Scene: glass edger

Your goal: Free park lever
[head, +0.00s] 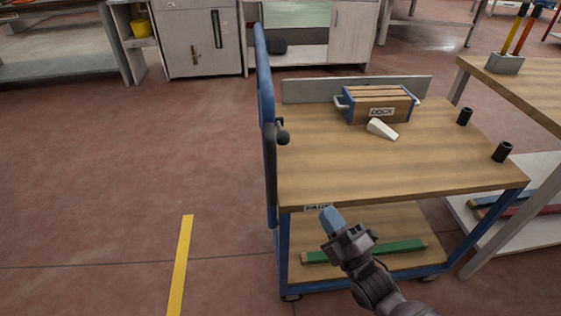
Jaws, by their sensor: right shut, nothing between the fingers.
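A blue-framed cart (400,165) with a wooden top stands right of centre. A short black lever with a round knob (283,138) sticks out by the cart's left post, below the tall blue handle (265,75). My right gripper (328,218) is shut and empty, with its blue fingertips at the cart's front edge. It is apart from the knob, nearer to me and lower in the picture. A small label (313,208) on the front edge is partly covered by the fingertips and I cannot read it. My left gripper is not in view.
A green bar (400,250) lies on the lower shelf. A workbench (530,85) stands close on the right. Floor left of the cart is clear.

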